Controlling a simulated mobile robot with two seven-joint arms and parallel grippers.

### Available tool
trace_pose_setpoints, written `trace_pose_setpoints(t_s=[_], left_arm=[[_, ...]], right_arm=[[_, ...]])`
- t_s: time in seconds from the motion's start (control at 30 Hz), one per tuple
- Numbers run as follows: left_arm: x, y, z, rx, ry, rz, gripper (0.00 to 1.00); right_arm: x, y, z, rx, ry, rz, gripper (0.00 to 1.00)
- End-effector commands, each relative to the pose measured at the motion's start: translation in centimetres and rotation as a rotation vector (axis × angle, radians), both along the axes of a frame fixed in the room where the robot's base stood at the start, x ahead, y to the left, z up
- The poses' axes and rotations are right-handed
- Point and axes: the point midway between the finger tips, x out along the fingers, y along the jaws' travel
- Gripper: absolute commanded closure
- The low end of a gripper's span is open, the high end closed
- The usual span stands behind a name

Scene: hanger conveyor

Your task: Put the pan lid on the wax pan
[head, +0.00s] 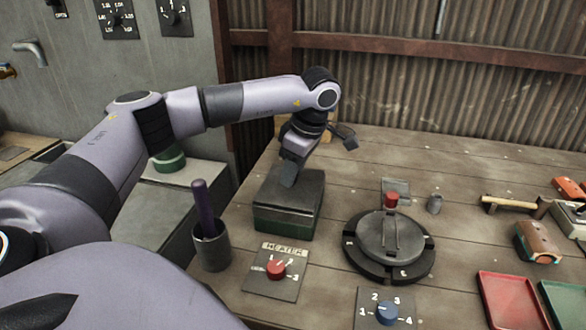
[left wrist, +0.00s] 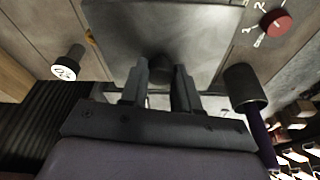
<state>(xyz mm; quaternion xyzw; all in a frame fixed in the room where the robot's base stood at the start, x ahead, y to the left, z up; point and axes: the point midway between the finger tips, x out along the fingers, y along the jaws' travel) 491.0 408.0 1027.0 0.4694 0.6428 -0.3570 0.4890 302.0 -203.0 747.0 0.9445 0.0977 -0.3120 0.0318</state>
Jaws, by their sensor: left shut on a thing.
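The pan lid (head: 306,187) is a flat dark grey square plate lying over the dark box-like wax pan (head: 284,218), which shows a green band on its front. In the left wrist view the lid (left wrist: 205,28) fills the upper middle, with its dark round knob (left wrist: 163,68) between the fingers. My left gripper (head: 289,180) reaches down from above and is shut on that knob. The lid looks level and lined up with the pan. I cannot tell whether it rests fully on the rim; the lid hides the inside of the pan. My right gripper is not in view.
A cup (head: 210,246) with a purple-handled tool stands close left of the pan. The heater panel (head: 275,270) is in front. A round device with a grey disc (head: 390,240) stands to the right. A hammer (head: 511,203) and red tray (head: 512,302) lie farther right.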

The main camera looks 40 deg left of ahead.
Motion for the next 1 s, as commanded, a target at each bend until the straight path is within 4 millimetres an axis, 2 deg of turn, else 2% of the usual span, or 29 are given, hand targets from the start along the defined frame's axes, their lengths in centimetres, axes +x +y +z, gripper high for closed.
trace_pose_setpoints(t_s=[0.87,0.9,0.93,1.0], left_arm=[[0.02,-0.01,-0.66,0.0,-0.001,0.0,0.96],[0.02,-0.01,-0.67,-0.001,-0.001,0.0,0.66],[0.03,-0.01,-0.64,-0.001,-0.001,0.0,0.57],[0.03,-0.01,-0.64,-0.001,-0.001,0.0,0.57]], right_arm=[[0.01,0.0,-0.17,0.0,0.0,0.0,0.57],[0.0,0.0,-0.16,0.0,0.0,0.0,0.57],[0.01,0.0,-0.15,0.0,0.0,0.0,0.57],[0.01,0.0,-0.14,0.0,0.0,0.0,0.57]])
